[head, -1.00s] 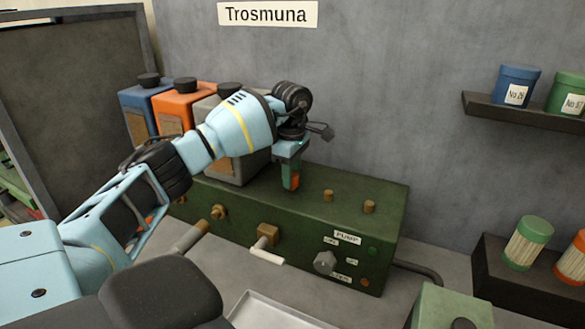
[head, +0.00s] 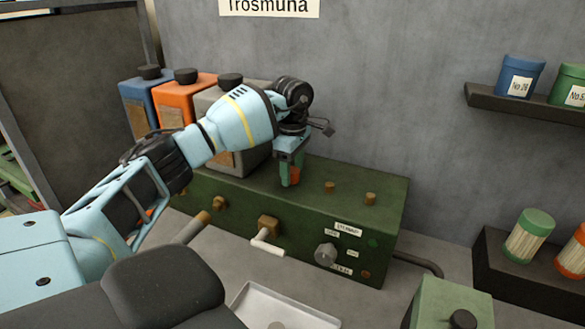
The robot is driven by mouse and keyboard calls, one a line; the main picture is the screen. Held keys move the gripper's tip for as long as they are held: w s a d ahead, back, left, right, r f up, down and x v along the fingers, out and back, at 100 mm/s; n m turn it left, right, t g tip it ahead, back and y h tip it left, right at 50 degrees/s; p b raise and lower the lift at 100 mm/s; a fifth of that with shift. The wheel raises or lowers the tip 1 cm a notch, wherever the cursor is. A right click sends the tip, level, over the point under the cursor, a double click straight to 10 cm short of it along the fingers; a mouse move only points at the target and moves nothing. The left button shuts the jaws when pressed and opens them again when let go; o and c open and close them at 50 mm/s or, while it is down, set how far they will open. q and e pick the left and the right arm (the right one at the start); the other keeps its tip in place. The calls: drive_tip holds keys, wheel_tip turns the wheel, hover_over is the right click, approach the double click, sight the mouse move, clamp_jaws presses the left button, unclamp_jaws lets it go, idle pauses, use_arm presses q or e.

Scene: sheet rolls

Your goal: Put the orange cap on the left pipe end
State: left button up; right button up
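My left gripper (head: 290,174) points down over the left part of the green pump box's top (head: 345,180). Its fingers are shut on the orange cap (head: 295,177), of which only a small part shows between them. Two short brass pipe ends stand upright on the box to the right of the gripper, a middle one (head: 330,187) and a right one (head: 370,198), both bare. The spot left of them is hidden behind the fingers and cap, so I cannot tell whether the cap touches a pipe end there. My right gripper is not in view.
Blue (head: 140,100), orange (head: 178,108) and grey (head: 220,105) canisters stand close behind my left arm. A valve handle (head: 266,246) and knob (head: 326,254) stick out of the box front. A metal tray (head: 305,312) lies in front. A shelf (head: 520,108) is on the wall at right.

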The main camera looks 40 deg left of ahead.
use_arm(q)
drive_tip(key=shift+r, duration=0.1)
wheel_tip(320, 180, up, 8)
drive_tip(key=shift+f, duration=0.2)
idle(0.4)
idle(0.8)
